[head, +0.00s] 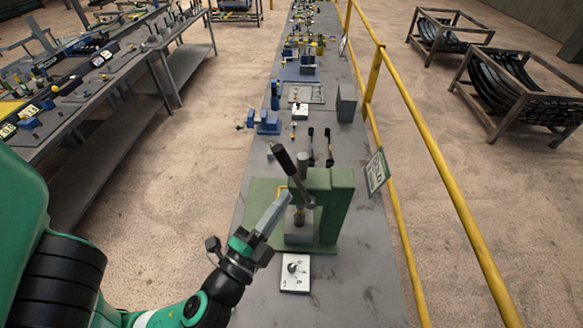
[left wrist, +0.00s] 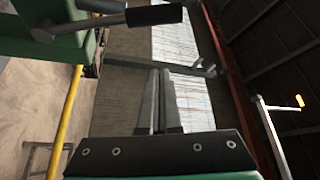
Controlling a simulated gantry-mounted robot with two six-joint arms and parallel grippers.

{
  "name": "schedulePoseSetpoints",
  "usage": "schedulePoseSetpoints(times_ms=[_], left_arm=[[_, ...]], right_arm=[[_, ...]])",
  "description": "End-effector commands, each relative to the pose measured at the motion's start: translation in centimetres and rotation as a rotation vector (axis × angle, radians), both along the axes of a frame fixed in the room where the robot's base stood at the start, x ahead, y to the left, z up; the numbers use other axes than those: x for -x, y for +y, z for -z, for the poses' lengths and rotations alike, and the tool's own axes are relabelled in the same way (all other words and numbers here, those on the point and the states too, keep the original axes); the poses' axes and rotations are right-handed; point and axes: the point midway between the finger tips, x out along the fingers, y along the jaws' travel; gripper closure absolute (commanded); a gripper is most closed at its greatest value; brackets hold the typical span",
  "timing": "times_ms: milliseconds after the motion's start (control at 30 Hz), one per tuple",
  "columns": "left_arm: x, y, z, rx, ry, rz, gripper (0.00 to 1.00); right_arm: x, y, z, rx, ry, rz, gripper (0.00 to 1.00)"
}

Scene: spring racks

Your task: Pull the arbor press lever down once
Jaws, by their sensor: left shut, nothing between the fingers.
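The green arbor press (head: 340,205) stands on the long grey bench. Its lever (head: 283,158) has a black grip and slants up and to the left from the pivot, so it is raised. My left gripper (head: 283,200) is shut and empty, just left of the press ram and below the lever grip. Its two grey fingers (left wrist: 160,75) lie together in the left wrist view. My right gripper is out of view.
A white plate with a dial (head: 295,273) lies in front of the press. Black-handled tools (head: 320,145) and blue fixtures (head: 268,122) lie behind it. A yellow rail (head: 440,180) runs along the right, with a small sign (head: 376,172) near it.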

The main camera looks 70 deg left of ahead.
Motion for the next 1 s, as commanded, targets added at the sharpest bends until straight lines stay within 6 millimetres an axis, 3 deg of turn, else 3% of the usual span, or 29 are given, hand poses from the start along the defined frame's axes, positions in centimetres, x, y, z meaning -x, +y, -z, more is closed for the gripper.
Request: schedulePoseSetpoints(times_ms=[167, 367, 733, 833, 1000], left_arm=[[-0.2, 0.2, 0.0, 0.003, -0.001, -0.002, 1.0], [-1.8, 1.7, -0.3, 0.004, -0.008, -0.009, 1.0], [-7.9, 6.5, -2.6, 0.0, -0.003, -0.005, 1.0], [-6.1, 7.4, -1.3, 0.003, 0.003, -0.006, 1.0], [-4.9, 8.2, -0.6, 0.001, 0.001, -0.004, 1.0]], right_arm=[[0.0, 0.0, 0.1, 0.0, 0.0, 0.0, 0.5], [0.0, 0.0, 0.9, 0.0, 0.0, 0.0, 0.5], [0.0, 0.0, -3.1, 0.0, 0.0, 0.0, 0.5], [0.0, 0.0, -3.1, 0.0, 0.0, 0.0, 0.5], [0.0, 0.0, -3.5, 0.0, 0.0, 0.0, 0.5]])
